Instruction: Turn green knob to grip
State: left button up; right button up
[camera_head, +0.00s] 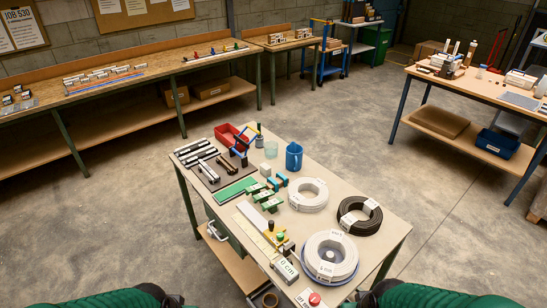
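A small yellow fixture (272,232) stands near the front left edge of the central table (340,215). A round green knob (280,237) shows on the fixture's front side. Its exact turn position is too small to read. A pale strip (256,229) lies beside the fixture, and a white block with a "0 cm" label (287,268) stands just in front of it. Green parts of my own body show at the bottom left and bottom right corners. Neither gripper can be made out in the picture.
Coils (330,256) and (308,194) and a black coil (359,214) fill the table's right side. A red button (314,299) is at the front corner. Open floor surrounds the table.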

aim_at(280, 235)
jog(key=i+j, duration=0.45)
jog(key=i+j+z, duration=0.1)
jog(key=i+j, duration=0.4)
jog(key=j, duration=0.1)
